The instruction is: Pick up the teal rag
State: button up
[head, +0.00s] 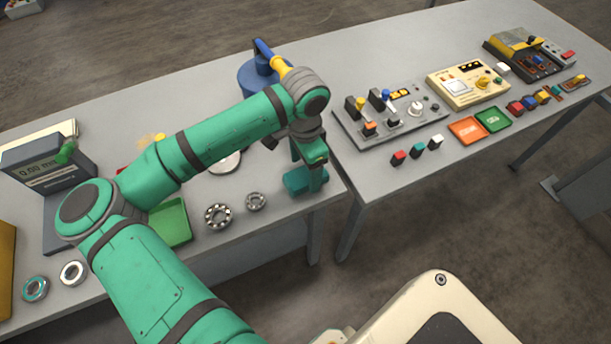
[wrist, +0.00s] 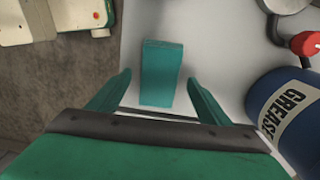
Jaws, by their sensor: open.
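The teal rag (wrist: 162,70) looks like a folded, narrow rectangle lying on the grey table in the wrist view. In the head view the rag (head: 297,181) lies near the table's front right corner, partly hidden by my gripper. My gripper (wrist: 159,80) is open, with one green finger on each side of the rag in the picture. In the head view my gripper (head: 313,182) points down over the rag. I cannot tell how high the fingertips are above the table, and nothing is held.
A blue grease drum (wrist: 295,105) stands beside the rag. Two bearings, the larger one (head: 218,216) and the smaller one (head: 256,201), lie left of the rag. A green tray (head: 172,222) is farther left. A second table (head: 385,185) with control panels stands right, across a gap.

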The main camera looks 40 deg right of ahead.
jog(key=shift+s+f, duration=0.1)
jog(key=shift+f, duration=0.7)
jog(key=shift+c, duration=0.4)
jog(key=c, duration=1.1)
jog(key=shift+o, duration=0.2)
